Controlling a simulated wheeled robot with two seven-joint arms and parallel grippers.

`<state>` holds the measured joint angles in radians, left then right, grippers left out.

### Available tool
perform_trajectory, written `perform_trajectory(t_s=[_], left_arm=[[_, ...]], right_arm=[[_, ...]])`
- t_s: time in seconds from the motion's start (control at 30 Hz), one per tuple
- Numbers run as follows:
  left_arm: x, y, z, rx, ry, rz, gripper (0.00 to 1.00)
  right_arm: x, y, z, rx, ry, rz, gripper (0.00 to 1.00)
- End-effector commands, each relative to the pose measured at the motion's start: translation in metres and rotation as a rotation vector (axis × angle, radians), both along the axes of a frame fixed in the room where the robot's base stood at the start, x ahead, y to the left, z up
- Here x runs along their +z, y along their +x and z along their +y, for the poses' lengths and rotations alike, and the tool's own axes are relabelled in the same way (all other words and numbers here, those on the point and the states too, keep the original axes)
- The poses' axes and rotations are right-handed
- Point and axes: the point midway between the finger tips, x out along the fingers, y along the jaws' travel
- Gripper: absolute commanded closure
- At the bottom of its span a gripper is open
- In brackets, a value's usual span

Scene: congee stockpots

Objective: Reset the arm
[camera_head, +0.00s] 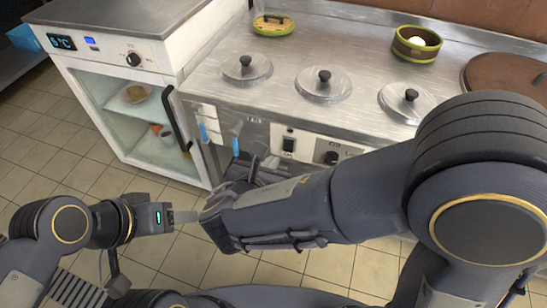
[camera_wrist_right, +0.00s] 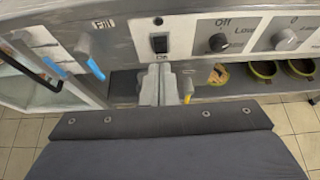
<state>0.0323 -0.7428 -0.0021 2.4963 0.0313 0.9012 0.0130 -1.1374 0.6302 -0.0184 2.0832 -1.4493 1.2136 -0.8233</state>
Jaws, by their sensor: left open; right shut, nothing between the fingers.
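My right arm (camera_head: 325,200) reaches from the right across the head view, in front of the steel counter. Its gripper (camera_wrist_right: 165,85) shows in the wrist view, with the two grey fingers together and nothing between them, below the black switch on the counter's front panel. My left gripper (camera_head: 185,217) is low on the left in the head view, over the tiled floor and close to the end of my right arm. It is open and holds nothing visible.
A glass-fronted cabinet (camera_head: 120,55) stands left. Blue-handled taps (camera_wrist_right: 95,68) project from the front.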

Motion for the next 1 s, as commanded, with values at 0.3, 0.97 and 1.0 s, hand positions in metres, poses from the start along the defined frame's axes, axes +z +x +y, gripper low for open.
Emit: perform_trajectory(t_s=[0.3,0.97,1.0], left_arm=[[0.0,0.0,0.0,0.0,0.0,0.0,0.45],[0.0,0.0,0.0,0.0,0.0,0.0,0.45],[0.0,0.0,0.0,0.0,0.0,0.0,0.45]], right_arm=[[0.0,0.0,0.0,0.0,0.0,0.0,1.0],[-0.011,-0.051,-0.204,-1.102,0.924,0.244,1.0],[-0.013,-0.064,-0.216,-1.235,1.044,0.25,1.0]])
